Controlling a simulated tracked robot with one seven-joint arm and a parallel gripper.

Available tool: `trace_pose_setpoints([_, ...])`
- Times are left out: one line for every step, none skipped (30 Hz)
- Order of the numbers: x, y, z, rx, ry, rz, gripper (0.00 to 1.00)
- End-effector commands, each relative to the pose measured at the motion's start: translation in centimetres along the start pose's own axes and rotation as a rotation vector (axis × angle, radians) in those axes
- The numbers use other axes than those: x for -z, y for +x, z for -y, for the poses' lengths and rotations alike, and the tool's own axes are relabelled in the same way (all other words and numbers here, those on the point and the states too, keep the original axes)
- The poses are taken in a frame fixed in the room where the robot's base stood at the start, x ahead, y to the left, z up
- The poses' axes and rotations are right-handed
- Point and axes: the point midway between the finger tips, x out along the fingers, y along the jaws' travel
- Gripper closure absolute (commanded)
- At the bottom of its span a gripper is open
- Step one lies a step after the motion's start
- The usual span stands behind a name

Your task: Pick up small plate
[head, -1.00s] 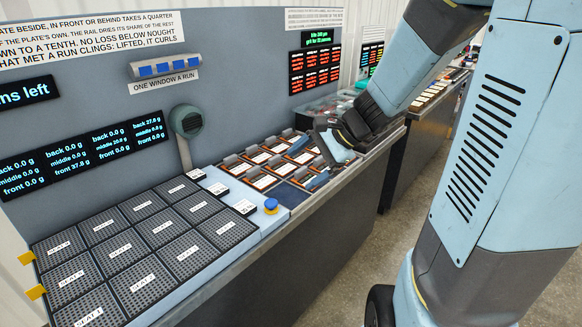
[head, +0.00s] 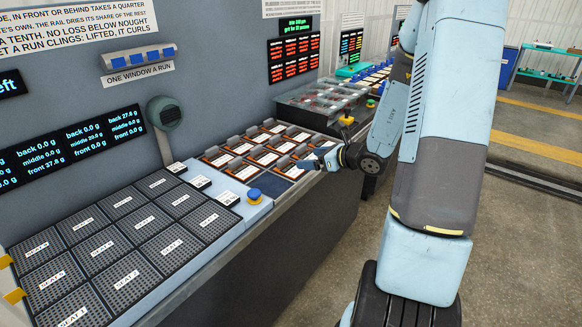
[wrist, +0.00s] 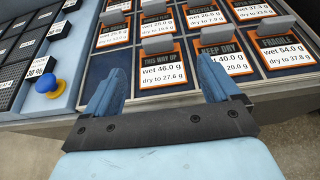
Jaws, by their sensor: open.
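Several small plates with orange-and-black labels and grey grips stand in a dark blue compartment tray (head: 288,170). In the wrist view they include a THIS WAY UP plate (wrist: 165,72), a KEEP DRY plate (wrist: 222,62) and a FRAGILE plate (wrist: 286,54). I cannot tell which one the task means. My gripper (head: 312,166) is at the tray's front edge. In the wrist view my gripper (wrist: 158,88) is open and empty. Its fingers lie to either side of the THIS WAY UP plate's near end, and the right finger partly covers KEEP DRY. Contact cannot be told.
Dark perforated seats (head: 122,233) fill the bench's left part. A blue button on a yellow base (head: 254,196) stands between seats and tray. A clear-covered unit (head: 318,103) lies beyond the tray. Open floor lies right.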

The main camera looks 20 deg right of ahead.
Motion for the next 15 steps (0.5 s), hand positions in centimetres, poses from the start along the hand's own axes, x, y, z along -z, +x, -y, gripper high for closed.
trace_pose_setpoints([0.0,0.9,-0.1,-0.005,0.000,0.000,0.11])
trace_pose_setpoints([0.0,1.4,-0.2,-0.005,-0.001,0.001,0.11])
trace_pose_setpoints([0.0,2.1,-0.2,-0.006,0.001,0.000,0.11])
trace_pose_setpoints([0.0,2.7,-0.1,-0.005,0.000,0.001,0.11])
trace_pose_setpoints([0.0,3.2,-0.1,-0.005,-0.001,0.000,0.11])
trace_pose_setpoints([0.0,3.9,-0.2,-0.005,-0.001,0.000,0.11])
trace_pose_setpoints([0.0,4.4,-0.2,-0.006,-0.001,0.000,0.11])
trace_pose_setpoints([0.0,4.9,-0.2,-0.006,-0.001,0.000,0.11])
trace_pose_setpoints([0.0,5.5,-0.1,-0.004,-0.001,0.001,0.11])
trace_pose_setpoints([0.0,5.9,-0.1,-0.005,-0.002,0.001,0.11])
trace_pose_setpoints([0.0,6.2,-0.2,-0.005,-0.002,0.000,0.11])
trace_pose_setpoints([0.0,6.6,-0.1,-0.004,-0.002,0.000,0.11])
trace_pose_setpoints([0.0,6.8,-0.1,-0.003,-0.002,-0.001,0.11])
trace_pose_setpoints([0.0,7.0,-0.1,-0.003,-0.002,-0.001,0.11])
trace_pose_setpoints([0.0,7.2,-0.1,-0.003,-0.003,0.000,0.11])
